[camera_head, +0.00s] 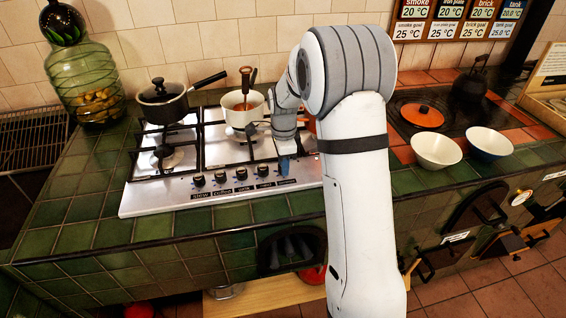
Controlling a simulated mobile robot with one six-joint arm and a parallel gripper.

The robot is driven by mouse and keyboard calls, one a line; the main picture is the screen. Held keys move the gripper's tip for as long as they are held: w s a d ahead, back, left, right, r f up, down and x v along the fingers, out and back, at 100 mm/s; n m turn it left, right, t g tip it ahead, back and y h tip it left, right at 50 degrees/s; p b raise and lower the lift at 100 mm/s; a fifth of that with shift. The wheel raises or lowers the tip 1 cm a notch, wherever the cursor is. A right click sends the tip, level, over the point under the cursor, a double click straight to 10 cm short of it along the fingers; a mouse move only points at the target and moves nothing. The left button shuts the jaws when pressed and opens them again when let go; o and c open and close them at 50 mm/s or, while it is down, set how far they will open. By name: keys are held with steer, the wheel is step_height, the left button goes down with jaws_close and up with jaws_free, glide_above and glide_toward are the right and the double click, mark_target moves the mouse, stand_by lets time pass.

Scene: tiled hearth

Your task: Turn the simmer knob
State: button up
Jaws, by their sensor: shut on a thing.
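A row of dark knobs (220,178) runs along the front of the steel gas hob (160,197), each with a small black label below it. The labels are too small to read surely, so I cannot tell for certain which knob is the simmer knob.
A lidded dark pot (162,104) and a white saucepan (240,110) stand on the hob. A glass jar (90,85) is at the left. Two white bowls (437,151) and a black kettle (469,88) are right of my arm. The tiled counter front (160,228) is clear.

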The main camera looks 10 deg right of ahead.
steer(key=o, duration=1)
step_height(320, 180, up, 7)
steer(key=shift+r, duration=0.4)
steer(key=shift+s+r, duration=0.1)
steer(key=s+r+n+t, duration=0.1)
steer(key=s+r+n, duration=0.1)
steer(key=s+n, duration=0.4)
steer(key=s+r+n+p, duration=0.1)
steer(key=s+n, duration=0.5)
steer(key=s, duration=0.7)
steer(key=s+r+n+t+p, duration=0.1)
steer(key=s+r+n, duration=0.2)
steer(key=s+n, duration=0.3)
steer(key=shift+s+r+t, duration=0.2)
steer(key=shift+s+t, duration=0.1)
steer(key=shift+s, duration=1.4)
